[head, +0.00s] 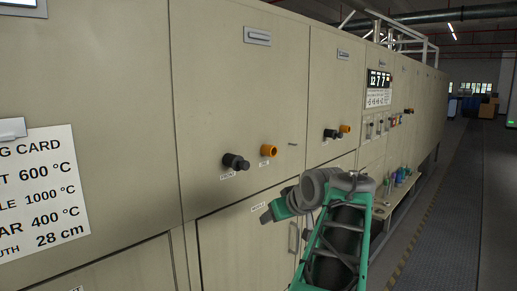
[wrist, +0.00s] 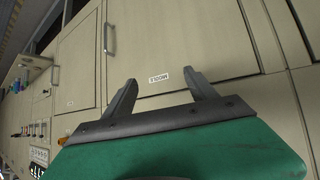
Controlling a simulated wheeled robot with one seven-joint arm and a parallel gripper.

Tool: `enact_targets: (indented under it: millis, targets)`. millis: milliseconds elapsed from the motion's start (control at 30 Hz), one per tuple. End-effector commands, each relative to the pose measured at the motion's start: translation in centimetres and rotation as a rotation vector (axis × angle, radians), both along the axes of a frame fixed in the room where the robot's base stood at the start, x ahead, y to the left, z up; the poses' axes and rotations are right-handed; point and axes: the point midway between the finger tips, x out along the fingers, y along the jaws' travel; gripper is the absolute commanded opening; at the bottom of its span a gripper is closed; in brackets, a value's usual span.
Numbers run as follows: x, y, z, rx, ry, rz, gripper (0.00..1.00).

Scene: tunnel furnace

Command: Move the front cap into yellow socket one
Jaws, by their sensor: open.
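A black cap (head: 236,161) sticks out of the furnace wall in the head view, above a small label that seems to read FRONT. An orange-yellow socket (head: 268,150) sits just to its right. Farther along are another black cap (head: 331,133) and another orange-yellow socket (head: 345,128); I cannot tell which socket is number one. My gripper (head: 267,211) is below and to the right of the nearer pair, near the MIDDLE label. In the wrist view my gripper (wrist: 161,82) is open and empty, its two fingers apart in front of the beige panel.
A card (head: 42,190) with temperatures hangs on the wall at left. A display panel (head: 379,80) and a shelf with coloured items (head: 402,178) are farther along the furnace. Lower doors have handles. The aisle floor (head: 440,210) at right is clear.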

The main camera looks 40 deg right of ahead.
Motion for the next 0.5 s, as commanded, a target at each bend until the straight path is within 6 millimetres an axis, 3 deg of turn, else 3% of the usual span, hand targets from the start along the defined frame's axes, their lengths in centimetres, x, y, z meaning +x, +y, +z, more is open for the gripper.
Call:
enact_targets:
  millis: [33,100,200,333,500]
  targets:
    - [0.1,-1.1,4.9,-0.106,-0.059,0.072,0.66]
    - [1.3,0.2,9.6,-0.245,-0.128,0.213,0.66]
    - [2.4,2.9,13.9,-0.380,-0.191,0.365,0.66]
    - [3.0,4.7,15.8,-0.447,-0.223,0.450,0.66]
    - [5.1,4.7,15.2,-0.449,-0.226,0.459,0.66]
